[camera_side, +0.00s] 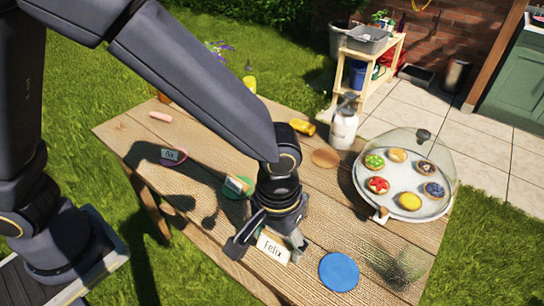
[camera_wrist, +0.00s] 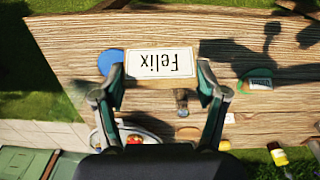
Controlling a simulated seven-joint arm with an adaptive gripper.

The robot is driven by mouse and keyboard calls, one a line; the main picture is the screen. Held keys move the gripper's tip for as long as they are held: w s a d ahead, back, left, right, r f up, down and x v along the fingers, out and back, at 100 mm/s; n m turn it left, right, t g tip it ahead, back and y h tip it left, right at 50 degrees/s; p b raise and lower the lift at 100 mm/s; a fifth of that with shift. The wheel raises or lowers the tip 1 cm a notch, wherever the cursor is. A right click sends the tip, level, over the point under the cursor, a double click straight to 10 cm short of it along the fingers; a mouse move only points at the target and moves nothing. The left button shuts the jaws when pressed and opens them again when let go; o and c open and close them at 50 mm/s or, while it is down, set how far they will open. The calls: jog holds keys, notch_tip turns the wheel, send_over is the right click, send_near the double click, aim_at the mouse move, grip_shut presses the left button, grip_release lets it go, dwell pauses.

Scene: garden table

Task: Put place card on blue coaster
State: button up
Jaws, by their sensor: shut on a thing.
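The white place card (camera_side: 273,247) reads "Felix" and has a wooden base. My gripper (camera_side: 268,246) is shut on it, with a finger at each end. The wrist view shows the card (camera_wrist: 160,63) upside down between the fingertips (camera_wrist: 160,80). The blue coaster (camera_side: 338,271) lies flat and bare on the table, right of the card in the side view. In the wrist view the coaster (camera_wrist: 106,62) shows left of the card, partly hidden by a finger. I cannot tell how high the card is above the table.
A glass dome (camera_side: 405,150) covers a tray of several pastries at the right. A green coaster (camera_side: 236,192) and a pink coaster (camera_side: 173,162) each bear a card. A brown coaster (camera_side: 325,158) is bare.

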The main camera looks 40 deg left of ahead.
jog(key=shift+s+d+f+m, duration=0.15)
jog(key=shift+d+f, duration=0.2)
jog(key=shift+d, duration=0.2)
jog(key=shift+w+d+f+m, duration=0.15)
jog(key=shift+d+f, duration=0.2)
jog(key=shift+d, duration=0.2)
jog(key=w+d+f, duration=0.4)
jog(key=w+d, duration=0.1)
jog(key=w, duration=0.2)
send_over(339, 271)
notch_tip(339, 271, down, 5)
jog(key=shift+s+a+f, duration=0.1)
jog(key=shift+s, duration=0.05)
jog(key=shift+f, duration=1.7)
jog(key=o, duration=1)
jog(key=shift+f, duration=0.15)
jog(key=shift+o, duration=0.2)
